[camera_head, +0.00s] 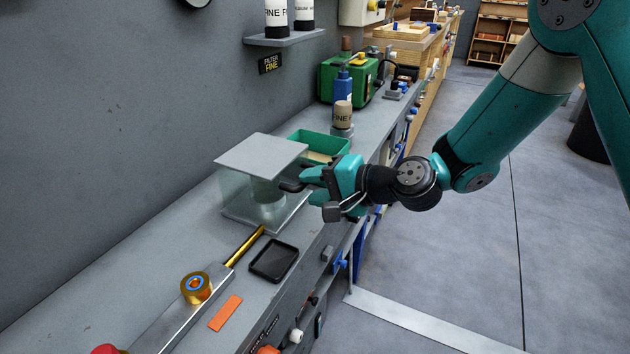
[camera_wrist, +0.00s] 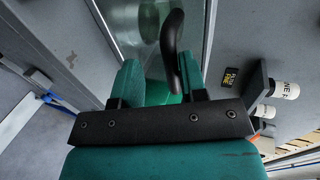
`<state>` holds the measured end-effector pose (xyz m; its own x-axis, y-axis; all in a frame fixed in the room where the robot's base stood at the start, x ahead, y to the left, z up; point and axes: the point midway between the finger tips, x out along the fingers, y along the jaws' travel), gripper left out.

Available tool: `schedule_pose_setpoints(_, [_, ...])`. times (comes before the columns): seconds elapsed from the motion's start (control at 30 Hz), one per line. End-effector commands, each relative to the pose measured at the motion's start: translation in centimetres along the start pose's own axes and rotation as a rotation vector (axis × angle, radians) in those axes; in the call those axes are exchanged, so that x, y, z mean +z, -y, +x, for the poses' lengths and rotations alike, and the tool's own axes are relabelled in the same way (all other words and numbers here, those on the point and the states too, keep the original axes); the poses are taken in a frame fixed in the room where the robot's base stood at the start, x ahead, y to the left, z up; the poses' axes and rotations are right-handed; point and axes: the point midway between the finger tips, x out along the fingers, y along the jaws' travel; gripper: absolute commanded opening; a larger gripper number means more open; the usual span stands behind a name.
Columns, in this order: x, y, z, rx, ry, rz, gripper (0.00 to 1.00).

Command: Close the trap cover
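A curved black handle (camera_wrist: 171,45) shows in the wrist view in front of the clear wall. My gripper (camera_head: 306,181) is at the right side of the trap. In the wrist view my gripper (camera_wrist: 162,78) has its two teal fingers apart, with the handle's lower end between them, nearer the right finger. Contact with the handle cannot be told.
A green tray (camera_head: 331,141) and a blue bottle (camera_head: 343,84) stand behind the trap. The wall (camera_head: 100,100) is close on the left.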

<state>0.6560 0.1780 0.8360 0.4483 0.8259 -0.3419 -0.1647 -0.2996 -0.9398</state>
Motion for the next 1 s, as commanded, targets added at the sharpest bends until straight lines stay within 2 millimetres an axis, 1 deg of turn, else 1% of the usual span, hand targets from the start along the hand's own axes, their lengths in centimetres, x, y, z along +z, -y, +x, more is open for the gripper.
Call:
schedule_pose_setpoints(0.37, [-0.1,0.4,0.0,-0.009,-0.003,-0.003,0.4])
schedule_pose_setpoints(0.47, [-0.2,0.4,-0.4,-0.009,-0.005,-0.003,0.4])
schedule_pose_setpoints(0.53, [-0.2,0.4,-1.1,-0.009,-0.005,-0.001,0.4])
schedule_pose_setpoints(0.67, [-0.3,0.3,-3.6,-0.01,-0.009,0.0,0.4])
schedule_pose_setpoints(1.0, [-0.2,0.2,-12.3,-0.008,-0.01,0.0,0.4])
